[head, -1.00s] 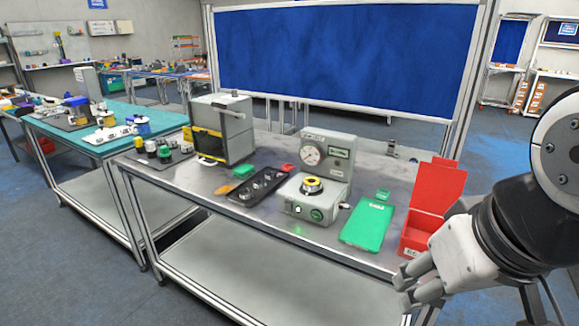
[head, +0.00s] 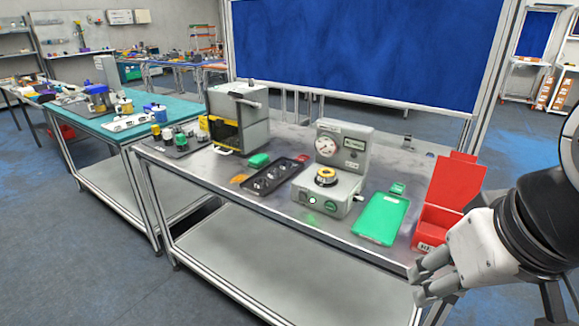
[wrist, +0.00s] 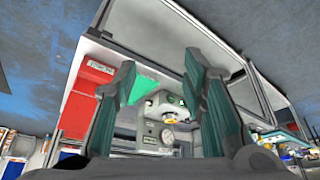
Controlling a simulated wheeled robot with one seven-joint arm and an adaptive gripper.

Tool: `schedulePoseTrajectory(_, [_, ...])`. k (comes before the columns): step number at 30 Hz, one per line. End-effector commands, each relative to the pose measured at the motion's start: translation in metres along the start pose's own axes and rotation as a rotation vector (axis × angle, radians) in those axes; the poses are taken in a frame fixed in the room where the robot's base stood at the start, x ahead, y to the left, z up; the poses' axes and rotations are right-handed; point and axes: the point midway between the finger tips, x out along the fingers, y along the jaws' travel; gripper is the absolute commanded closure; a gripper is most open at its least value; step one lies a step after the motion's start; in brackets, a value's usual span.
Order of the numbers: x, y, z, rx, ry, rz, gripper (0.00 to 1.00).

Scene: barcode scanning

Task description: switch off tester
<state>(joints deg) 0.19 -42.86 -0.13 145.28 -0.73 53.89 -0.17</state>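The tester (head: 347,150) is a grey box with a round dial on its upright back and a yellow-ringed black seat (head: 326,176) on its base. Its front face carries a small bright green-white light (head: 312,201) and a green round button (head: 330,205). My gripper (head: 416,283) is at the lower right of the head view, in front of the bench and apart from the tester. In the wrist view my gripper (wrist: 160,64) has its two fingers spread with nothing held. The tester (wrist: 150,133) shows upside down between and beyond them, with a green light lit.
On the bench (head: 290,226), a green flat case (head: 380,219) and an open red bin (head: 437,220) stand right of the tester. A black tray (head: 273,178) and a grey-yellow machine (head: 240,120) stand to its left. Floor in front is clear.

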Motion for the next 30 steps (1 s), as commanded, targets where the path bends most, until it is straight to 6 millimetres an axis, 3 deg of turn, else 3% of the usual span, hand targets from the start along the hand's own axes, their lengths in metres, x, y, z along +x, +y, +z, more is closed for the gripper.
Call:
schedulePoseTrajectory(1, [0.0,0.0,0.0,0.0,-0.001,0.0,0.76])
schedulePoseTrajectory(4, [0.004,0.001,-0.002,-0.005,-0.017,0.005,0.99])
schedulePoseTrajectory(5, [0.007,0.002,-0.003,-0.008,-0.027,0.009,1.0])
schedulePoseTrajectory(17, [0.076,0.018,-0.037,-0.095,-0.259,0.179,1.0])
schedulePoseTrajectory(30, [0.168,0.02,-0.096,-0.267,-0.382,0.536,1.0])
